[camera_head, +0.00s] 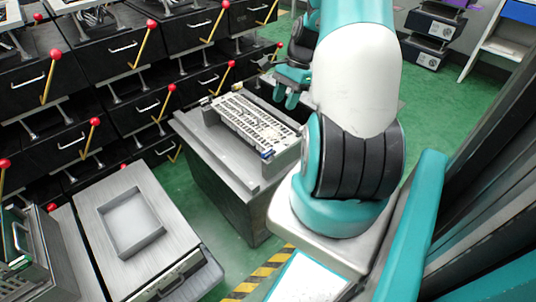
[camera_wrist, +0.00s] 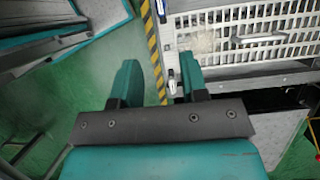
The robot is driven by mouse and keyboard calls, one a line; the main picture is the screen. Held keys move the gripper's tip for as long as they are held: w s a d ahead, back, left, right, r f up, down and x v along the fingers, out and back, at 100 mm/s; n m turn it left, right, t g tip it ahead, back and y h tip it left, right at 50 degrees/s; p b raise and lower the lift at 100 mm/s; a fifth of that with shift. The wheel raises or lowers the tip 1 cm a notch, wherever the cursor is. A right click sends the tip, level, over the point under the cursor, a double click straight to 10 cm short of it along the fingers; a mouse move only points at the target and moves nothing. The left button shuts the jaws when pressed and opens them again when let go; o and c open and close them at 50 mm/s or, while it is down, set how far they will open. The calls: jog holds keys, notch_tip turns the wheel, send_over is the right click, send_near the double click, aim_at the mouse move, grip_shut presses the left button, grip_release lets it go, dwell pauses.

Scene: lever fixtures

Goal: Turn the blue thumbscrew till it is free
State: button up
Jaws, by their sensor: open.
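A pale slotted tray-like unit (camera_head: 255,122) lies on a grey metal cabinet (camera_head: 225,190). A small blue spot (camera_head: 266,155) at its near right corner may be the blue thumbscrew, but it is too small to be sure. In the wrist view the slotted unit (camera_wrist: 285,32) fills the upper right, and a small pale fitting (camera_wrist: 172,85) stands at its left edge, just inside the right finger as pictured. My gripper (camera_wrist: 158,68) is open, with nothing held between its fingers. In the head view my gripper (camera_head: 291,93) is above the far right side of the unit, partly hidden by my arm.
Black drawers with red-knobbed yellow levers (camera_head: 50,75) stand in rows at the left and back. A grey bench with a shallow square recess (camera_head: 130,222) is at lower left. Yellow-black floor tape (camera_head: 262,272) runs near the cabinet.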

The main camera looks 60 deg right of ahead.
aim_at(267, 150)
jog(key=b+x, duration=0.2)
jog(key=x, duration=1.5)
jog(key=shift+a+b, duration=0.15)
jog(key=shift+b, duration=0.25)
jog(key=shift+r, duration=0.1)
jog(key=shift+w, duration=0.1)
grip_shut()
